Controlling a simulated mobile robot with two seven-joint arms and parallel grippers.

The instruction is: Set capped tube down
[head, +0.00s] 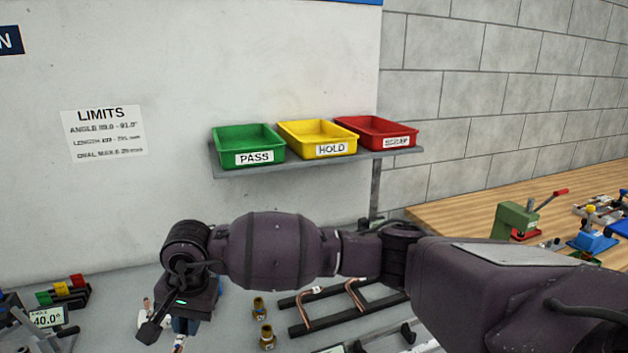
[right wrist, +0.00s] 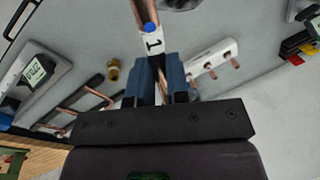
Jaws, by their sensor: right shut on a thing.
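My right gripper (head: 186,325) points down over the grey bench at the lower left of the head view. In the right wrist view its blue fingers (right wrist: 158,88) are shut on a copper tube (right wrist: 145,12). The tube carries a white tag marked 1 and a small blue round spot. The tube runs out of the top of that view, so its far end is hidden. I cannot tell there whether a cap is on it. In the head view the arm and gripper hide most of the tube. My left gripper is not in view.
A black rack (head: 290,312) with bent copper tubes lies right of the gripper. Brass fittings (head: 258,308) stand between. A gauge reading 40.0° (head: 47,317) is at left. Green PASS (head: 254,158), yellow HOLD (head: 331,149) and red (head: 397,142) bins sit on a shelf above.

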